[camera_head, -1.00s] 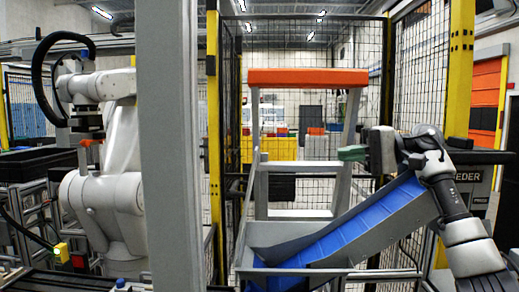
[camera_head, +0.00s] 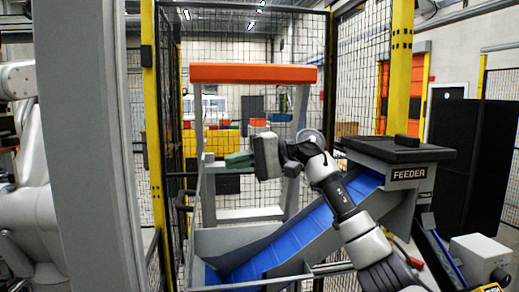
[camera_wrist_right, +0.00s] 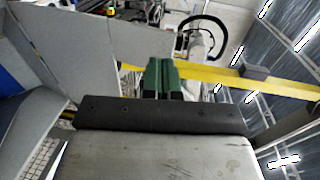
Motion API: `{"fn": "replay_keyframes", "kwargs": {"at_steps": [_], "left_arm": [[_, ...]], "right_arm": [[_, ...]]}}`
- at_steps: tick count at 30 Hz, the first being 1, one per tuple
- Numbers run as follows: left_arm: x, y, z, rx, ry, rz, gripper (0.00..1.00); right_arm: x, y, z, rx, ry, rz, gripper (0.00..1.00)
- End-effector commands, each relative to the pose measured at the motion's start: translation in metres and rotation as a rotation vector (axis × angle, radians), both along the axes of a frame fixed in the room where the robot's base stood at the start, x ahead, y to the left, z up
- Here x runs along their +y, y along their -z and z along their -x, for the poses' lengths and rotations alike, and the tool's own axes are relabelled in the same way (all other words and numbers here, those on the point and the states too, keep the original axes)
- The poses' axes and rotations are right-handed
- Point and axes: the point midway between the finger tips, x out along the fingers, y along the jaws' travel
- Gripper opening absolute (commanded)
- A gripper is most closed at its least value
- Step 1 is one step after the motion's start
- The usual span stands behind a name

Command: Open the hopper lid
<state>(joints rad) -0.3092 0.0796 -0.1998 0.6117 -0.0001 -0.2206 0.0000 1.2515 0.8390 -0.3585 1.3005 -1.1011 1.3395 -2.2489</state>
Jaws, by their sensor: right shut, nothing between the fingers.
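The hopper lid (camera_head: 400,149) is a flat black plate with a small raised block on top. In the head view it lies level and closed on the grey hopper (camera_head: 390,183) marked FEEDER, at centre right. My right gripper (camera_head: 238,160) has green fingers and is left of the lid, in front of the grey frame and clear of the lid. In the right wrist view the green fingers (camera_wrist_right: 162,78) are together with nothing between them. The lid cannot be made out for certain in that view. My left gripper is out of view.
A blue conveyor (camera_head: 300,240) slopes down left from the hopper. A grey frame with an orange top bar (camera_head: 252,73) stands behind my right gripper. Yellow posts (camera_head: 399,80) and mesh fencing enclose the area. A grey column (camera_head: 85,150) blocks the left side.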

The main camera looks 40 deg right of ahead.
Motion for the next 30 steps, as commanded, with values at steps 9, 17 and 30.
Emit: {"fn": "replay_keyframes", "kwargs": {"at_steps": [9, 17, 30], "left_arm": [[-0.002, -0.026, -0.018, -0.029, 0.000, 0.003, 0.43], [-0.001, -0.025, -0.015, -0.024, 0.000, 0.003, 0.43], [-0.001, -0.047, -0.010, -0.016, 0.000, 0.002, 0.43]], "right_arm": [[0.035, -0.008, -0.017, 0.001, -0.001, 0.000, 0.00], [0.038, -0.007, -0.018, 0.001, 0.000, 0.000, 0.00], [0.086, -0.019, -0.040, 0.045, -0.006, 0.095, 0.00]]}}
